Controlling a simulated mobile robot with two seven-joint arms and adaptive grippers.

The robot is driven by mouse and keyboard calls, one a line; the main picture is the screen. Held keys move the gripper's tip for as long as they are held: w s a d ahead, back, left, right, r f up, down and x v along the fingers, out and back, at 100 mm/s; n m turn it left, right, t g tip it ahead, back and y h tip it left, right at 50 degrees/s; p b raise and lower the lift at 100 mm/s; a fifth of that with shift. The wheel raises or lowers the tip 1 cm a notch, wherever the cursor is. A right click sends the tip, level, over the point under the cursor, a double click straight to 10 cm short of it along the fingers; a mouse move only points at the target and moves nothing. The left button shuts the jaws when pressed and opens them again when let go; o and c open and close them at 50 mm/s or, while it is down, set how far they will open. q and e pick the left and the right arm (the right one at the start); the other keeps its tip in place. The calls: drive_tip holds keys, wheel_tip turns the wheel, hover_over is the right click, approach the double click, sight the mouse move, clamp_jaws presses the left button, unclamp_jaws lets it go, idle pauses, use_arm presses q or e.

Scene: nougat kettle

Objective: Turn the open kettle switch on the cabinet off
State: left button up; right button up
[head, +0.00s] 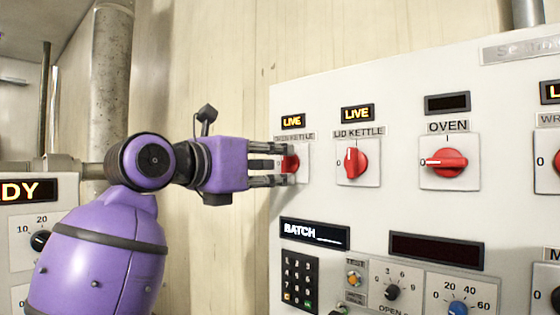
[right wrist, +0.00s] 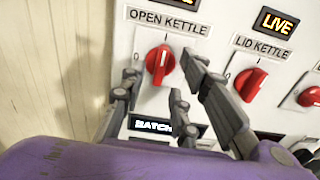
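The open kettle switch (head: 290,163) is a red rotary knob on a white plate on the cabinet (head: 365,206), below a lit LIVE display (head: 293,121). The right wrist view shows the whole knob (right wrist: 158,62) under its OPEN KETTLE label, its white mark pointing roughly up. My right gripper (head: 284,165) is at this knob and hides part of it in the head view. In the right wrist view my right gripper (right wrist: 161,78) is open, with fingers on either side of the knob; contact cannot be told. My left gripper is out of view.
The lid kettle switch (head: 354,163), under a LIVE display (head: 358,113), is close to the right. The oven switch (head: 445,162) points left to 0 under a dark display. A keypad (head: 299,283) and dials sit below. A beige wall is left of the cabinet.

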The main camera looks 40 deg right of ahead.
drive_tip(key=shift+d, duration=0.85)
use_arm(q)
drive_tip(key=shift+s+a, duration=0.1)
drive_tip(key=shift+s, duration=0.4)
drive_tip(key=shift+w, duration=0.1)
use_arm(e)
drive_tip(key=shift+c, duration=0.9)
clamp_jaws()
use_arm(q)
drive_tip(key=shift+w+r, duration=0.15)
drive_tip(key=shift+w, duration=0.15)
